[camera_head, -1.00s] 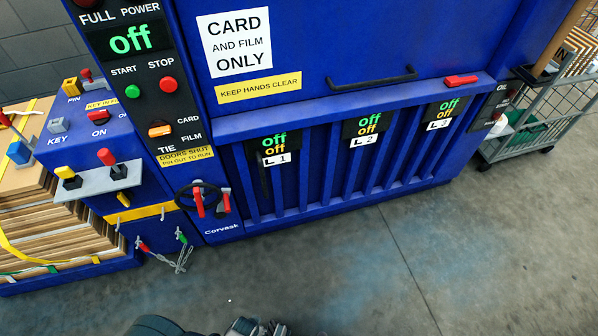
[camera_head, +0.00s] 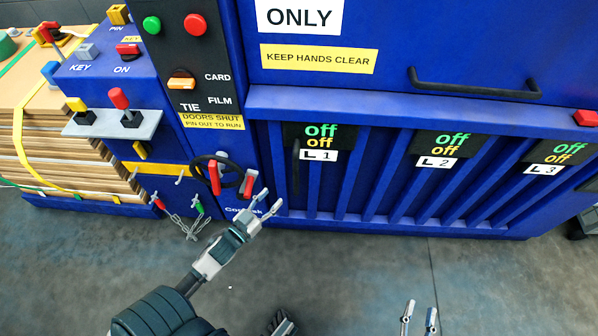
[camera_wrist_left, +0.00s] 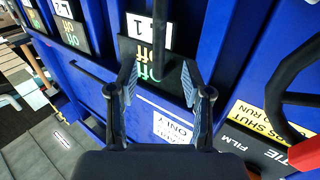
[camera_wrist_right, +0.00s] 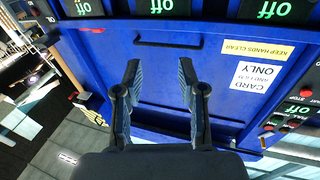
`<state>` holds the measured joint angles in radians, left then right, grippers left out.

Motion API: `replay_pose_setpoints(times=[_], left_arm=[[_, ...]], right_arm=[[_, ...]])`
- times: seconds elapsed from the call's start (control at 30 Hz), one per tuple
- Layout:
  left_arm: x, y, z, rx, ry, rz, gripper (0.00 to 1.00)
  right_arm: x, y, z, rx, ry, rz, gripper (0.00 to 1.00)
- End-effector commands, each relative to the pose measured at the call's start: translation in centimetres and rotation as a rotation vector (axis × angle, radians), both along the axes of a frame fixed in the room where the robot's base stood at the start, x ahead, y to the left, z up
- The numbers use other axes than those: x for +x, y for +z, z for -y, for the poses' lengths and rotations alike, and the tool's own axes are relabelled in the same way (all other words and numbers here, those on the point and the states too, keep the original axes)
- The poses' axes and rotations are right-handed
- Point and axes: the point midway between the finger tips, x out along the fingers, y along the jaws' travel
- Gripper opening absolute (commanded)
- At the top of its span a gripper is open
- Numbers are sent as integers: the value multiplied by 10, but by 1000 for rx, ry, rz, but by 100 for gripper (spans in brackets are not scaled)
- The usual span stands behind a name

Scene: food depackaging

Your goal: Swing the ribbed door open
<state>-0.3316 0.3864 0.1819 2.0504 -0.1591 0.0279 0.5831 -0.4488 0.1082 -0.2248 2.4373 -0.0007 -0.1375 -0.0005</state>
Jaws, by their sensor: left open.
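The ribbed door (camera_head: 375,185) is the lower blue panel with upright ribs, and it looks closed. A thin black upright handle (camera_head: 296,165) stands at its left side, by the L1 display (camera_head: 320,143). My left gripper (camera_head: 272,205) is open and empty, a little below and left of this handle. In the left wrist view the dark handle (camera_wrist_left: 158,92) lies in line with the gap between the open fingers (camera_wrist_left: 160,72); I cannot tell how far ahead it is. My right gripper (camera_head: 421,310) is open and empty in front of the machine, low in the head view.
A black handwheel with red grips (camera_head: 222,172) sits just left of the door, close to my left gripper. Chained pins (camera_head: 185,222) hang below it. The upper door has a black bar handle (camera_head: 470,88). Stacked cardboard (camera_head: 75,155) stands at left. The floor in front is clear.

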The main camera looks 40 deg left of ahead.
Motion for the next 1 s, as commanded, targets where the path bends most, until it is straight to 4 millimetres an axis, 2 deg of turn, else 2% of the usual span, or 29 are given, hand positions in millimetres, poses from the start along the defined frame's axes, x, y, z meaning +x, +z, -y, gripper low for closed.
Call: replay_pose_setpoints(times=[0.03, 0.3, 0.5, 0.7, 1.0], left_arm=[[13, -2, 1, 2, -2, 1, 50], [77, -3, 4, 4, 0, -3, 50], [113, -3, 5, 2, 0, -3, 50], [130, -2, 5, 1, 1, -4, 50], [132, -1, 6, 1, 1, -4, 50]], right_arm=[[0, 1, -1, 11, 1, 31, 40], [-7, 30, -1, 83, 1, 257, 40], [-17, 49, 0, 128, -2, 400, 40], [-23, 59, 0, 150, -3, 472, 40], [-25, 62, 0, 154, -4, 484, 40]])
